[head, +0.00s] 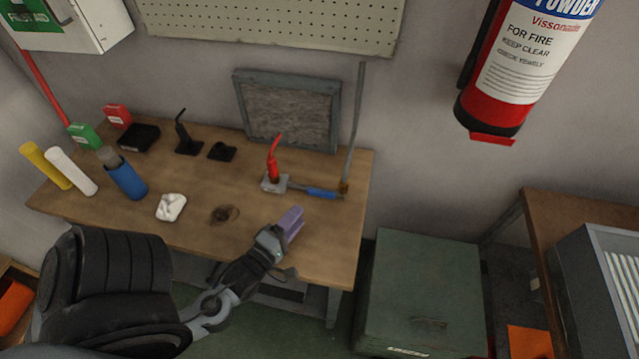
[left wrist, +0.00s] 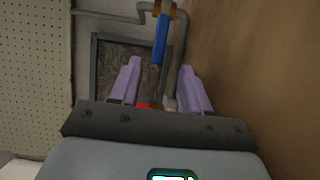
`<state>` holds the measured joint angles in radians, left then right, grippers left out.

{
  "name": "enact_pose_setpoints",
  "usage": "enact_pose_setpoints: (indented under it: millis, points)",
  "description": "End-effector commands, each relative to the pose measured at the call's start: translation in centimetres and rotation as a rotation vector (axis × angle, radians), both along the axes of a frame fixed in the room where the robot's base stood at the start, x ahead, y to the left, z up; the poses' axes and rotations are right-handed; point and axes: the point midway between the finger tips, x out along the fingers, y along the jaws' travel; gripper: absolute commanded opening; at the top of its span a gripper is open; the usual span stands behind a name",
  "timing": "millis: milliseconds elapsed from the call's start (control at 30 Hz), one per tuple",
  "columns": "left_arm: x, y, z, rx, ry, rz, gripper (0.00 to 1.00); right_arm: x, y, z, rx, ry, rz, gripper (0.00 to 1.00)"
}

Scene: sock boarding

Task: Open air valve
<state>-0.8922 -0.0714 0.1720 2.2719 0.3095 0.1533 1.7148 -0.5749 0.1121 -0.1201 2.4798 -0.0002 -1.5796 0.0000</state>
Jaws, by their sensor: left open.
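The air valve has a blue handle (head: 322,193) lying low over the back right of the wooden table, beside a brass fitting (head: 343,187) at the foot of a grey upright pipe (head: 356,125). The blue handle also shows in the left wrist view (left wrist: 160,40), ahead of the fingertips. My left gripper (head: 291,222) has purple fingers and sits in front of and slightly left of the handle, apart from it. In the left wrist view its two fingers (left wrist: 160,70) are spread with nothing between them touching. My right gripper is not in view.
A red-handled tool (head: 273,160) on a grey base stands just left of the blue handle. A grey framed panel (head: 288,110) leans behind.

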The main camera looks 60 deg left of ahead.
Motion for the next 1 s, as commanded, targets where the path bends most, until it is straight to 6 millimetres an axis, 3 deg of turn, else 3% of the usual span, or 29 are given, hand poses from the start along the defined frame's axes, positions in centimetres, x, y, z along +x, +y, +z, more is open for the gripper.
enact_pose_setpoints:
  millis: [600,1000]
  points:
    - [7.8,3.9,0.0,0.003,-0.003,-0.001,0.47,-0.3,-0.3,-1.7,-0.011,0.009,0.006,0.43]
    - [9.3,4.7,0.1,0.001,0.000,0.000,0.47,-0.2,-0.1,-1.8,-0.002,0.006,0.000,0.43]
